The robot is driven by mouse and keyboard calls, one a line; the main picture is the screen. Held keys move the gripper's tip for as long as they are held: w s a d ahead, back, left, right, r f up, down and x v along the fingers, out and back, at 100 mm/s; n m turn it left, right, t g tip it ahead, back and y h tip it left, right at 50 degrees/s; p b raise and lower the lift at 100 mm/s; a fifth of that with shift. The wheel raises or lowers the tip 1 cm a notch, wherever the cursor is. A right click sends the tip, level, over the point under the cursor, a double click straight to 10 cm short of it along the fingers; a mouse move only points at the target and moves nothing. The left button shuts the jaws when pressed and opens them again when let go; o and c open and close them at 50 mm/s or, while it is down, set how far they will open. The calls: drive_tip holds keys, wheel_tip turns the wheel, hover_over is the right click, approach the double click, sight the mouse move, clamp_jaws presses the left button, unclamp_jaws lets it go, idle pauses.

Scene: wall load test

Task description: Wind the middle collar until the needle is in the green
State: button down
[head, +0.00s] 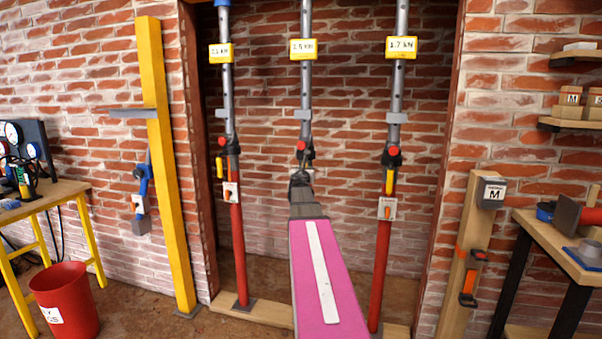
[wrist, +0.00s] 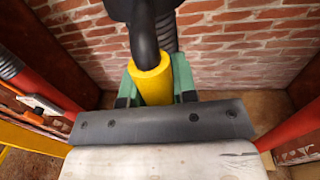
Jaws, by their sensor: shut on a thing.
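The middle prop (head: 305,85) stands between two like props, with a yellow load label (head: 303,49) high on it. Its dark collar and red knob (head: 301,146) show just above my arm. My pink arm covers the lower part of this prop, and no needle or green band on it can be read. In the wrist view my gripper (wrist: 155,88) has its green-tipped fingers on both sides of a yellow handle (wrist: 151,80) and is shut on it. A black part (wrist: 143,30) runs up from the handle. In the head view my gripper is mostly hidden behind my wrist.
The left prop (head: 236,235) and right prop (head: 380,255) stand close on both sides, each with a yellow handle and a small white gauge box. A yellow post (head: 165,170) and red bucket (head: 66,300) are at left. A workbench (head: 560,245) is at right.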

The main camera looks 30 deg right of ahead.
drive_tip(key=shift+s+d, duration=0.15)
drive_tip(key=shift+d, duration=0.2)
drive_tip(key=c, duration=0.9)
unclamp_jaws()
drive_tip(key=shift+a, duration=0.1)
drive_tip(key=v, duration=1)
drive_tip(key=shift+s+a, duration=0.2)
drive_tip(key=shift+s, duration=0.15)
